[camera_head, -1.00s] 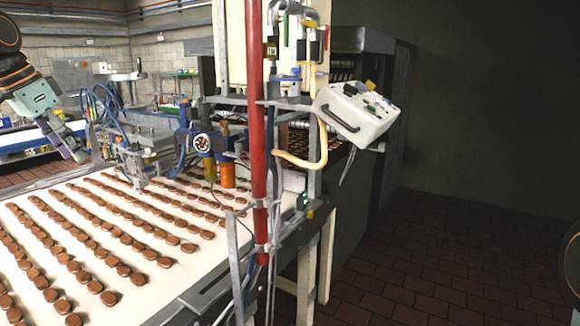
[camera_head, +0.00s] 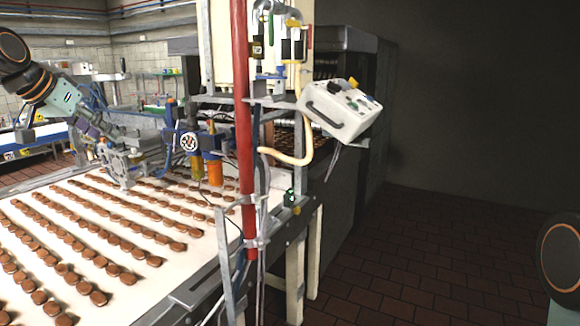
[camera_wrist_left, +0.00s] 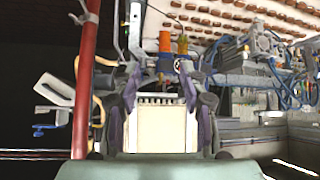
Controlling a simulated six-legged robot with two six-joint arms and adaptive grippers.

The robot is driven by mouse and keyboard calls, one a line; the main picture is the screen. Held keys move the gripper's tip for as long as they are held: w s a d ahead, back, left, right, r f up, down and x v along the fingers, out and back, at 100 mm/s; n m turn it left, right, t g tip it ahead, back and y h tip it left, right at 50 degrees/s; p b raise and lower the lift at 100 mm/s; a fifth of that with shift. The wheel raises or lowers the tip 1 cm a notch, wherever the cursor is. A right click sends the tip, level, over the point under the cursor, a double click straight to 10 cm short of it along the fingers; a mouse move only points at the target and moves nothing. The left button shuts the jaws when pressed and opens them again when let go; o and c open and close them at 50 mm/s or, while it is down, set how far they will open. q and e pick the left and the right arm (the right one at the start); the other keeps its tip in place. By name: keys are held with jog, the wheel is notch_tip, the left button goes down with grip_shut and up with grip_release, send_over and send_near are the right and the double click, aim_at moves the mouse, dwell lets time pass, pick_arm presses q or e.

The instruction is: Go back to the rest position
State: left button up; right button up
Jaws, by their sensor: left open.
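My left arm comes in from the left in the head view, with its gripper (camera_head: 104,134) in front of the depositing machine, partly blending into it. In the left wrist view the two purple-grey fingers of my left gripper (camera_wrist_left: 158,85) stand apart, with nothing held between them. A pale panel shows behind the gap. At the right edge of the head view, a round dark joint of my right arm shows. My right gripper is out of the picture.
A white conveyor (camera_head: 128,300) carries rows of brown biscuits (camera_head: 118,244). A red post (camera_head: 242,130) stands beside it. A white control box (camera_head: 340,110) hangs at the machine's right. Dark tiled floor (camera_head: 410,270) lies clear at the right.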

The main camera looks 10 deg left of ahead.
pick_arm(q)
jog(key=w+d+f+n+t+b, duration=0.1)
jog(key=w+d+f+b, duration=0.15)
jog(key=d+f, duration=0.75)
jog(key=w+d+f+n+b, duration=0.15)
jog(key=d+f+b, duration=0.25)
jog(key=d+f, duration=0.5)
jog(key=s+d+f+b, duration=0.1)
jog(key=d+f+b, duration=0.1)
jog(key=f, duration=0.7)
jog(key=s+d+f+b, duration=0.1)
jog(key=s+f, duration=0.1)
jog(key=f, duration=0.6)
jog(key=s+d+f+g+b, duration=0.2)
jog(key=s+d+f+b, duration=0.1)
jog(key=s+f, duration=0.65)
jog(key=s+d+f+g+b, duration=0.2)
jog(key=s+d+f+b, duration=0.3)
jog(key=f, duration=0.8)
jog(key=s+f+m+g+b, duration=0.1)
jog(key=s+f+g+b, duration=0.2)
jog(key=s+f, duration=0.6)
jog(key=s+f+g+b, duration=0.3)
jog(key=s+f, duration=0.6)
jog(key=s, duration=0.8)
jog(key=shift+d+f+m+y+b, duration=0.2)
jog(key=shift+d+m+y+b, duration=0.2)
jog(key=shift+b, duration=0.4)
jog(key=shift+a, duration=0.1)
jog(key=shift+c, duration=0.6)
